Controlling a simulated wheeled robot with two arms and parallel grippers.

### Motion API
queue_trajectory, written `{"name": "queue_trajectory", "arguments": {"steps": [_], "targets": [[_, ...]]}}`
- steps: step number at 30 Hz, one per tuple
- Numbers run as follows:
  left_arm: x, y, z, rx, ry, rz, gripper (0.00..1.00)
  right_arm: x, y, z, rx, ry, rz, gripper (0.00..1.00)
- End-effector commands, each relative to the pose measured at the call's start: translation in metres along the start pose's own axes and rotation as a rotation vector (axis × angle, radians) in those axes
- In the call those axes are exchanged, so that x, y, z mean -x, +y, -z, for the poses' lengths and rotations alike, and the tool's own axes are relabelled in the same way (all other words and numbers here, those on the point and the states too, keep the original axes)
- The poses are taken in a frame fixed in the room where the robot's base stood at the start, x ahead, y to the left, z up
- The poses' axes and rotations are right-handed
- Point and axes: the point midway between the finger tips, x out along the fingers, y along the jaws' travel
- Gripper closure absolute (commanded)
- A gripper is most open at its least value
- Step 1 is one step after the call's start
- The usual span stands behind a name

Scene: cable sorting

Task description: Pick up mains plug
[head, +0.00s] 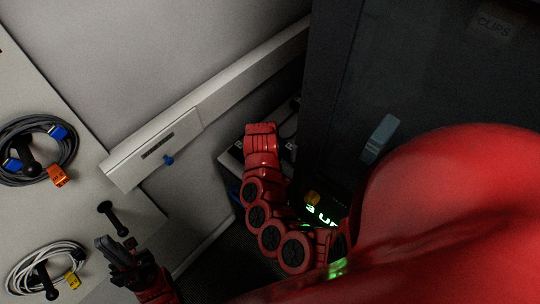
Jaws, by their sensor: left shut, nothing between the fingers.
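No mains plug can be made out for certain. My left gripper (104,243) is at the lower left, dark grey, its fingers shut and empty. It is near a bare black peg (113,218) and to the right of a white coiled cable (22,262) with a yellow tag (73,281). A dark coiled cable (72,150) with blue connectors (58,132) and an orange tag (58,175) hangs on another peg above. Small dark items beside my red arm in the middle are partly hidden and unclear. My right gripper does not show.
A dark cabinet (345,60) labelled CLIPS, with a grey-blue handle (380,138), stands at the right. A green lit display (322,215) shows behind my arm.

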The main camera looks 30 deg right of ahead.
Motion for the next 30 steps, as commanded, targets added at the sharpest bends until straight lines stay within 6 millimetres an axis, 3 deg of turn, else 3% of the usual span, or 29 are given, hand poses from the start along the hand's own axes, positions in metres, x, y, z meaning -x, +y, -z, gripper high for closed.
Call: {"name": "queue_trajectory", "arguments": {"steps": [9,24,30], "targets": [[-0.0013,-0.0001,0.0003,0.000,0.000,0.000,1.00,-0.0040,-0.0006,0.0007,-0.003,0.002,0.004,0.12],[-0.0013,-0.0001,0.0003,0.000,0.000,0.000,1.00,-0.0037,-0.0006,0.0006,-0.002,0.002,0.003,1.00],[-0.0013,-0.0001,0.0002,0.000,0.000,0.000,1.00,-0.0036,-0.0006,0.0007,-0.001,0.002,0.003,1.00]]}}
